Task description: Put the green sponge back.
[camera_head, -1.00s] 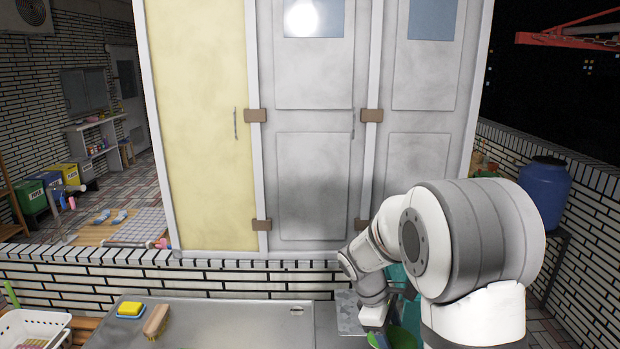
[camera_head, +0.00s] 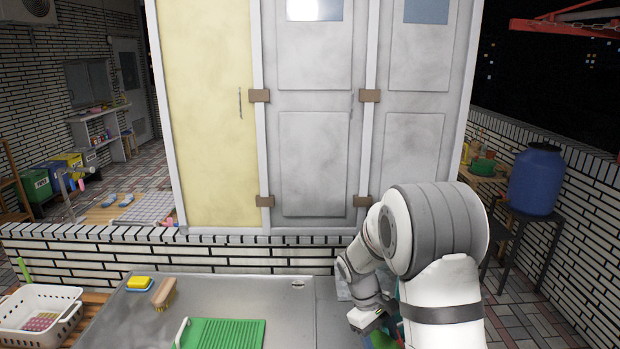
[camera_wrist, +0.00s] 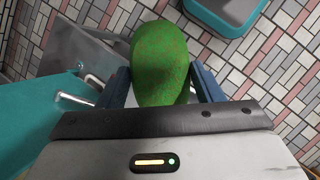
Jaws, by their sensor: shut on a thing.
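The green sponge (camera_wrist: 160,62) is a rounded, speckled green piece. In the wrist view it sits between the two blue fingers of my gripper (camera_wrist: 162,84), which is shut on it. In the head view my gripper (camera_head: 372,322) is low, beside the right end of the metal counter. Only a small patch of green (camera_head: 382,341) shows under it there, and the fingers are mostly hidden. In the wrist view, tiled floor lies below the sponge.
The metal counter (camera_head: 235,291) holds a yellow sponge (camera_head: 139,282) on a blue dish, a brush (camera_head: 165,294) and a green ridged board (camera_head: 222,334). A white basket (camera_head: 30,318) stands left. A teal container (camera_wrist: 228,12) and teal surface (camera_wrist: 45,125) show in the wrist view.

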